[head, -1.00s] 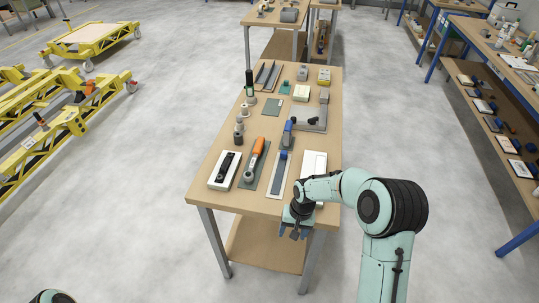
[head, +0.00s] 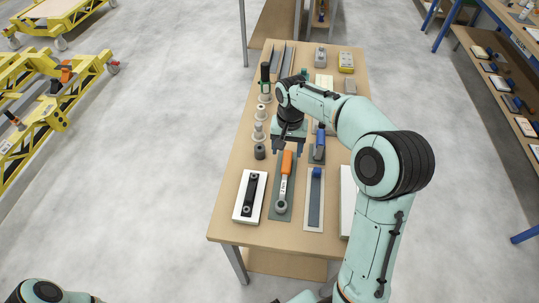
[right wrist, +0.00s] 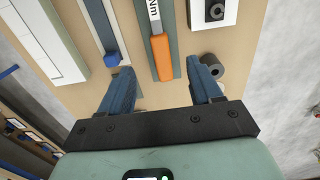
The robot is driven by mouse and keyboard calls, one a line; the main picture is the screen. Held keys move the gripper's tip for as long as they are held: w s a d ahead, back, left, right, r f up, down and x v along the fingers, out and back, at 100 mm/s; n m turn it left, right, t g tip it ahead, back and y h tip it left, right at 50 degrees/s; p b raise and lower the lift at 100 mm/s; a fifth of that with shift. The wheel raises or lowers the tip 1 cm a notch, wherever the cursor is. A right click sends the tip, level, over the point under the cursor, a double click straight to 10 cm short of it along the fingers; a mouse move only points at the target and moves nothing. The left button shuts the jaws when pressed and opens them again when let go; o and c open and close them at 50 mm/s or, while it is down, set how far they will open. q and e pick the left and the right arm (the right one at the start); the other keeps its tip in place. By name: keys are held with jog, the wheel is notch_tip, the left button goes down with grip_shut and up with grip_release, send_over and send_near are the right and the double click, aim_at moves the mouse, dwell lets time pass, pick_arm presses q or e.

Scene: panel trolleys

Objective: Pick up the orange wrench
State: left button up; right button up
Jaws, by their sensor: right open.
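The orange wrench (head: 286,165) has an orange handle and a silver shaft with a round grey head. It lies on a grey-green mat (head: 275,208) near the front of the wooden table, head toward the near edge. My right gripper (head: 287,148) is open and empty above the table at the far end of the handle. In the right wrist view, the open fingers (right wrist: 165,75) stand on either side of the line of the orange handle (right wrist: 162,58), apart from it. Part of my left arm shows at the lower left, but its gripper is out of view.
A black tool on a white block (head: 240,210) lies left of the wrench. A blue-ended strip on a white board (head: 314,205) lies right of it. Grey cylinders (head: 259,151) stand left of my gripper. Yellow trolleys (head: 60,110) stand on the floor at left.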

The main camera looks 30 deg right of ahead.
send_over(286, 169)
jog(key=f, duration=0.6)
jog(key=shift+s+a+f+b, duration=0.15)
jog(key=shift+s+f+b, duration=0.15)
jog(key=shift+s, duration=0.1)
jog(key=shift+w+f, duration=0.15)
jog(key=shift+f, duration=0.9)
jog(key=shift+w+f, duration=0.2)
jog(key=shift+f, duration=0.8)
jog(key=shift+w+f, duration=0.15)
jog(key=shift+f, duration=0.9)
jog(key=shift+s, duration=0.1)
jog(key=shift+r, duration=0.1)
grip_shut()
